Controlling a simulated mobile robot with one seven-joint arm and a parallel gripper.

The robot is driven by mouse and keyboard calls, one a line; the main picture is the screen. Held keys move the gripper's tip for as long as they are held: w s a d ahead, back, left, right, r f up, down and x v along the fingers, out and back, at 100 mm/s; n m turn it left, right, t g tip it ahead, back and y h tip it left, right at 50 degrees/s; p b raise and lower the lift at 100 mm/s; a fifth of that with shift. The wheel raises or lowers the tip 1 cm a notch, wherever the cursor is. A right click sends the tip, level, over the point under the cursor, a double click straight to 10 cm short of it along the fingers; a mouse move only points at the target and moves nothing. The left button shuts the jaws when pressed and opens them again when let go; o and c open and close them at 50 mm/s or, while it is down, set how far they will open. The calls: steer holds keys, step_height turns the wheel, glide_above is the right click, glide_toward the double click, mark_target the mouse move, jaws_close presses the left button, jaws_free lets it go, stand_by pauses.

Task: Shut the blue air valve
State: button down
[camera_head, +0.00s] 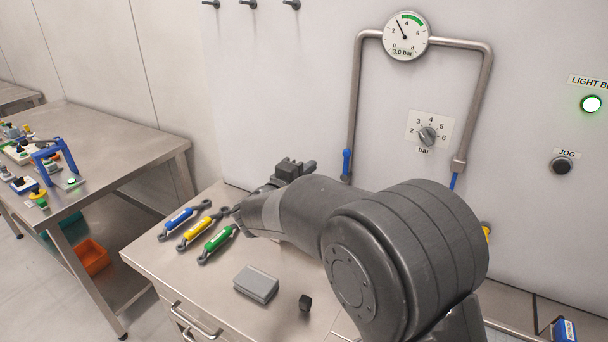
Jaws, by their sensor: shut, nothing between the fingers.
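A blue lever handle (347,163) hangs at the lower end of the left grey pipe on the wall panel. It points down, in line with the pipe, and its foot is partly hidden by my arm. A second blue piece (453,181) shows below the right pipe end; I cannot tell whether it is a lever or a hose. My gripper (311,165) is a little left of the left blue handle in the picture, apart from it. It is shut and empty, and my arm hides part of it.
Blue, yellow and green-bodied tools (200,228) lie on the steel cabinet top. A grey box (256,284) and a small black block (305,302) lie nearer. A gauge (405,36) reading 3.0 bar and a pressure knob (428,136) are on the panel.

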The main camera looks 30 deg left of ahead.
mark_target(347, 164)
steer(key=w, duration=0.5)
steer(key=shift+w+d, duration=0.15)
steer(key=shift+d, duration=0.2)
steer(key=shift+w+d, duration=0.1)
steer(key=shift+d, duration=1.05)
steer(key=shift+w+d, duration=0.1)
steer(key=shift+d, duration=0.5)
